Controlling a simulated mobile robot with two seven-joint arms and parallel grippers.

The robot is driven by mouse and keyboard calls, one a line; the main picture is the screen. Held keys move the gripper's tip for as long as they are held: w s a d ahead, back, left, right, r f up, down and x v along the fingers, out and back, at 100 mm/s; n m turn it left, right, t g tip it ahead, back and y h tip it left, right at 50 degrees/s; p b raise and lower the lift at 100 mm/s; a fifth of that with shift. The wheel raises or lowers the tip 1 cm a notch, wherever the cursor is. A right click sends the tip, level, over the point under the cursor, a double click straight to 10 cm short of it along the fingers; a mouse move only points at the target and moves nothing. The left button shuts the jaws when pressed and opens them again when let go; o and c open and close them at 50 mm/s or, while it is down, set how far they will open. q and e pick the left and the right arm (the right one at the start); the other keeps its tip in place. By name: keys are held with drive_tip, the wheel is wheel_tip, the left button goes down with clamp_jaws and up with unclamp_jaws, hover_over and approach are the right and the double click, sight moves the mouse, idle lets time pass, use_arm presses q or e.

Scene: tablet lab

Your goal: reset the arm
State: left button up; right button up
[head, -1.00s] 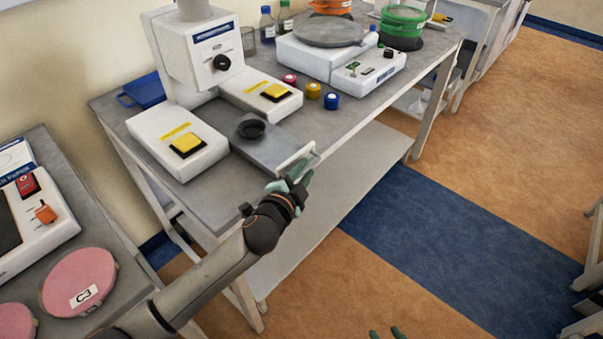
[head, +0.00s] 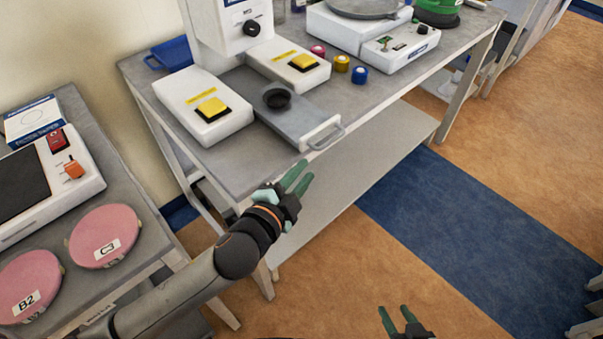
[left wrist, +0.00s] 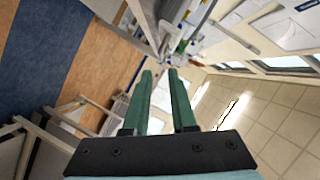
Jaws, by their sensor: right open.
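My left arm comes in from the left in the head view. Its gripper (head: 297,178) is open and empty, in the air in front of the work table's near edge, below the tray handle and clear of it. In the left wrist view the two green fingers (left wrist: 160,100) stand apart with nothing between them. My right gripper (head: 398,320) shows at the bottom edge of the head view, open and empty above the floor; most of that arm is out of view.
A grey sliding tray (head: 297,122) with a white handle and black cup (head: 277,98) lies between two yellow-button units. Pink discs (head: 103,232) lie on the left bench. The floor (head: 330,260) right of my left arm is clear.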

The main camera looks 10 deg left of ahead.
idle(0.5)
use_arm(q)
drive_tip(key=s+a+f+n+g, duration=0.1)
drive_tip(key=s+a+f+n, duration=0.2)
drive_tip(key=f, duration=0.4)
drive_tip(key=s+a+f+n+g+y, duration=0.1)
drive_tip(key=s+a+f+n+g, duration=0.1)
drive_tip(key=s+f+n, duration=0.3)
drive_tip(key=s+a+f+n+g+y, duration=0.1)
drive_tip(key=s+a+f+n+g, duration=0.1)
drive_tip(key=s+a+f+n, duration=0.3)
drive_tip(key=s+f, duration=0.4)
drive_tip(key=f, duration=0.1)
drive_tip(key=shift+s+f, duration=0.15)
drive_tip(key=shift+f, duration=0.25)
